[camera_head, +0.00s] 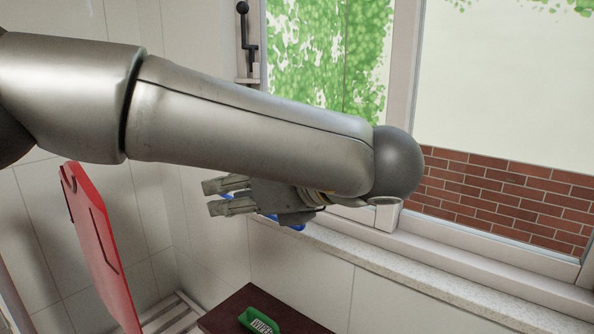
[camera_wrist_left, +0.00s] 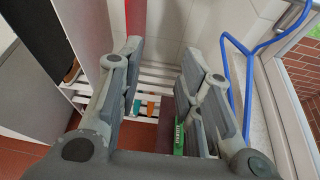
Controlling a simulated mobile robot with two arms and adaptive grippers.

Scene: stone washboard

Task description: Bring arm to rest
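My left gripper (camera_head: 212,197) is at the end of my left arm, which reaches across the head view from the left and bends back at its end. Its fingers point left in front of the tiled wall. In the left wrist view, the gripper's two fingers (camera_wrist_left: 163,58) stand apart with nothing between them. The gripper is clear of the red panel to its left. My right gripper is in neither view.
A red panel (camera_head: 98,245) stands upright at left. A green brush-like item (camera_head: 259,322) lies on a dark red surface (camera_head: 230,309). A blue bent-rod item (camera_wrist_left: 248,75) is near the window sill (camera_head: 400,269). White slats (camera_wrist_left: 160,77) are below.

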